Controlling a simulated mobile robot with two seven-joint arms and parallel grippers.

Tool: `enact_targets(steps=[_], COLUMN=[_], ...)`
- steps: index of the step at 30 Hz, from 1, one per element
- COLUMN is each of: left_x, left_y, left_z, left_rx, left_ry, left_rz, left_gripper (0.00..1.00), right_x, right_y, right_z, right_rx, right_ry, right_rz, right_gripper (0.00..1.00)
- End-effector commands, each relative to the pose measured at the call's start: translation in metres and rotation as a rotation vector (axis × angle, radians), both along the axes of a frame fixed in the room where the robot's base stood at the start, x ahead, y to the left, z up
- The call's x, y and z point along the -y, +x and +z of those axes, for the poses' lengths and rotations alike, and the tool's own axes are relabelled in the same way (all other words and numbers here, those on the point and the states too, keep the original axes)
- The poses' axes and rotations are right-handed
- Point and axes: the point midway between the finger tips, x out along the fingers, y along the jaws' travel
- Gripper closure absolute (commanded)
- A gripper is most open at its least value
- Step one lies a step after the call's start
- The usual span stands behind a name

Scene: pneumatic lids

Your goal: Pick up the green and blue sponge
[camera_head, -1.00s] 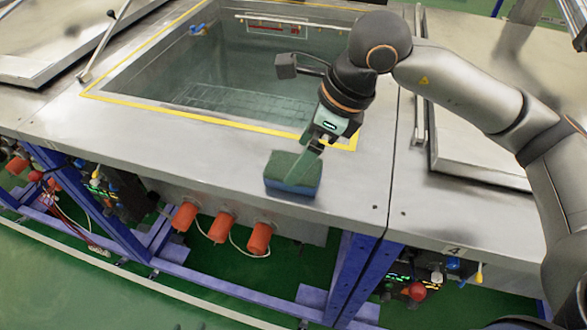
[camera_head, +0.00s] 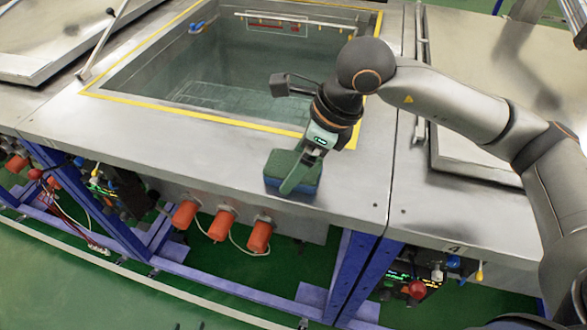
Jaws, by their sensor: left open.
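The green and blue sponge (camera_head: 277,164) lies on the steel counter just in front of the tank opening, green side up with the blue layer below. My left gripper (camera_head: 292,180), on the arm that reaches in from the right of the picture, is down at the sponge. One finger crosses the sponge's top and near right side and hides part of it. The other finger is hard to make out. The gripper is open, and I cannot tell whether its fingers touch the sponge. My right gripper is not in view.
The open tank (camera_head: 230,85) with a yellow border lies behind the sponge. Metal lids stand at left (camera_head: 40,45) and right (camera_head: 480,150). The counter's front edge is close below the sponge, with orange cylinders (camera_head: 222,225) beneath. Bare counter extends left.

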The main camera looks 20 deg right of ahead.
Motion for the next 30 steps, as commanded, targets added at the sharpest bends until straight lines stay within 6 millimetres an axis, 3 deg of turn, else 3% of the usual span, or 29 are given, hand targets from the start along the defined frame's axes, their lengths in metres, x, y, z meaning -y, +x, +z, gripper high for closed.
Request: enact_targets(steps=[18,30], left_x=[0.0004,0.0005], left_y=[-0.0004,-0.0002], left_z=[-0.0053,-0.0051], left_rx=[-0.001,0.0], left_ry=[0.0,-0.001], left_rz=[-0.001,-0.001], left_gripper=[0.44,0.44], right_x=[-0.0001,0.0], right_y=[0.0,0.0], right_z=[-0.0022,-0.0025], right_rx=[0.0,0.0], right_ry=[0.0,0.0], right_rz=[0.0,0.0], right_gripper=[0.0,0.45])
